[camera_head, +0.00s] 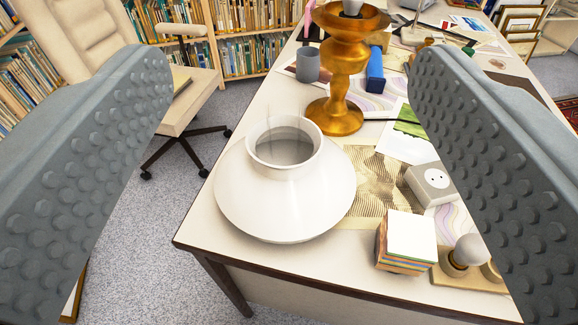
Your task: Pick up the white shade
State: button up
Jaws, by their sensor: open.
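The white shade (285,205) sits on the desk near its front left corner. It has a wide round body and a narrower open neck facing up toward the camera. My gripper (290,100) is open, with one grey studded finger at the left edge of the view and the other at the right. The shade lies in the gap between the fingers, beyond them and touched by neither. Nothing is held.
A gold lamp base (340,85) stands just behind the shade. A stack of paper notes (407,240), a socket box (430,185) and a light bulb (467,250) are to its right. A grey cup (307,66) stands farther back. A cream chair (90,45) is at left.

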jog(key=w+n+g, duration=0.3)
jog(key=w+g, duration=0.4)
jog(key=w, duration=0.5)
jog(key=n+g, duration=0.3)
jog(key=g, duration=0.7)
send_near(282, 106)
notch_tip(282, 106, down, 8)
jog(key=shift+w+r, duration=0.1)
jog(key=shift+d+f, duration=0.15)
jog(key=shift+f, duration=2.5)
jog(key=shift+w, duration=0.1)
grip_shut()
